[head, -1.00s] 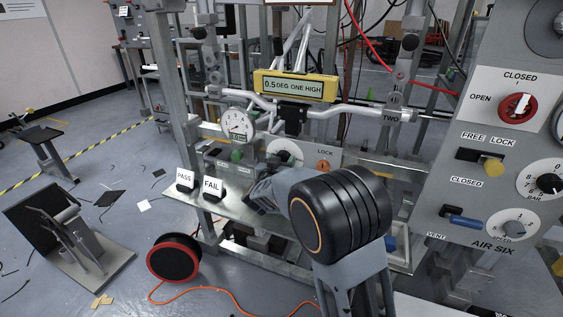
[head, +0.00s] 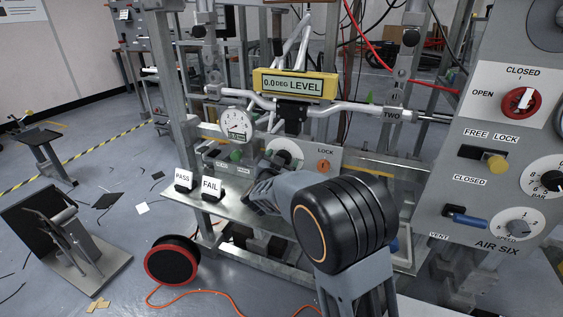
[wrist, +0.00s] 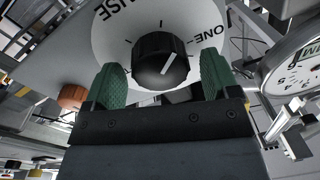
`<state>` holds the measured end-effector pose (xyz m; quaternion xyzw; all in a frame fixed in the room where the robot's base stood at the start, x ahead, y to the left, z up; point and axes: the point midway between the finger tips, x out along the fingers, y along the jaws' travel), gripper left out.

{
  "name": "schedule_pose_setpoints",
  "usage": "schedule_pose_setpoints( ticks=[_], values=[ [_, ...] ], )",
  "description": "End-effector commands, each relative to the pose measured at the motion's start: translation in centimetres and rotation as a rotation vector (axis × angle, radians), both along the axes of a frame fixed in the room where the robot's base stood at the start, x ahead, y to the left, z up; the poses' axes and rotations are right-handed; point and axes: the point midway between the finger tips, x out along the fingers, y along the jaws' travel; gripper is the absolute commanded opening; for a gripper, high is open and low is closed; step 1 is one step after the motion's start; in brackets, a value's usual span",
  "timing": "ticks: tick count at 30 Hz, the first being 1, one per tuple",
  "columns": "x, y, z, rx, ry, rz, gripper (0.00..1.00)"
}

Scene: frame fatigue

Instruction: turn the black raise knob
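The black raise knob (wrist: 160,60) sits on a white round dial (wrist: 103,32) in the wrist view, with a white pointer line and partly visible lettering. My gripper (wrist: 160,76) is open, its green-padded fingers standing apart on either side of the knob. Narrow gaps show beside the knob, and it does not look clamped. In the head view the white dial (head: 285,151) shows behind my gripper (head: 258,188), which partly hides that area. The yellow-framed level display (head: 294,87) reads 0.0 DEG LEVEL.
An orange lock knob (head: 323,166) is right of the dial. A round gauge (head: 236,124) hangs left above it. PASS (head: 184,180) and FAIL (head: 211,187) cards stand on the bench shelf. The AIR SIX panel (head: 480,190) stands at right, a cable reel (head: 171,261) on the floor.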

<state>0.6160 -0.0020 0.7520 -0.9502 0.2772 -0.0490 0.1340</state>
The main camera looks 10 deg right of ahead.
Motion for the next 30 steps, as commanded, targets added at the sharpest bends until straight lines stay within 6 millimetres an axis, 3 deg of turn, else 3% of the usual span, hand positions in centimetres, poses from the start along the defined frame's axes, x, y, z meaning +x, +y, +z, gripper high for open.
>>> schedule_pose_setpoints(
  ticks=[11,30],
  values=[
    [-0.7,0.5,0.2,0.000,0.000,0.002,0.83],
    [-10.2,6.6,-0.1,-0.001,0.001,0.003,0.83]
  ],
)
